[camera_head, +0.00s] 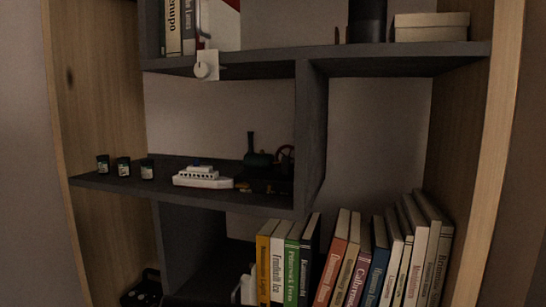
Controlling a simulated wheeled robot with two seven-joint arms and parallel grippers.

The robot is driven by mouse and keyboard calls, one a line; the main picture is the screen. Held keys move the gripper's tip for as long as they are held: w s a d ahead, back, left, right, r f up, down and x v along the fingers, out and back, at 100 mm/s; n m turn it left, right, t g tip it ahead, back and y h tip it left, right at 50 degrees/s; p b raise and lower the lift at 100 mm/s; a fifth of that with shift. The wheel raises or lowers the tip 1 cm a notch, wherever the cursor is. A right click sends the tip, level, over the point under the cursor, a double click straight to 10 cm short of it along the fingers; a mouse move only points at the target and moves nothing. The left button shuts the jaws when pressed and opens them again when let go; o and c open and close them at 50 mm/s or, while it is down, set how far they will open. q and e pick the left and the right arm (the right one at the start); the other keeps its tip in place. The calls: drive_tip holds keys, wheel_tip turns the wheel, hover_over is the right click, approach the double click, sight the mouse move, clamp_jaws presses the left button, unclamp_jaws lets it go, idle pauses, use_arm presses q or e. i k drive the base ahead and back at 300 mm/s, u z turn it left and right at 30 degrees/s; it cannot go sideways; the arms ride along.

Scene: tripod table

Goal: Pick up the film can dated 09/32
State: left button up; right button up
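Three small dark film cans with pale labels stand upright in a row at the left end of the middle shelf (250,203). They are the left can (103,164), the middle can (123,167) and the right can (147,169). The label writing is too small to read, so I cannot tell which one is dated 09/32.
A white toy boat (203,178) stands right of the cans, with a dark steam engine model (262,172) beyond it. An upright divider (311,140) closes that bay. Several books (384,260) fill the lower shelf. A wooden side panel (95,90) rises at the left.

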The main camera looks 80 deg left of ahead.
sight(104, 162)
drive_tip(key=u, duration=4.9)
drive_tip(key=i, duration=2.3)
drive_tip(key=z, duration=2.9)
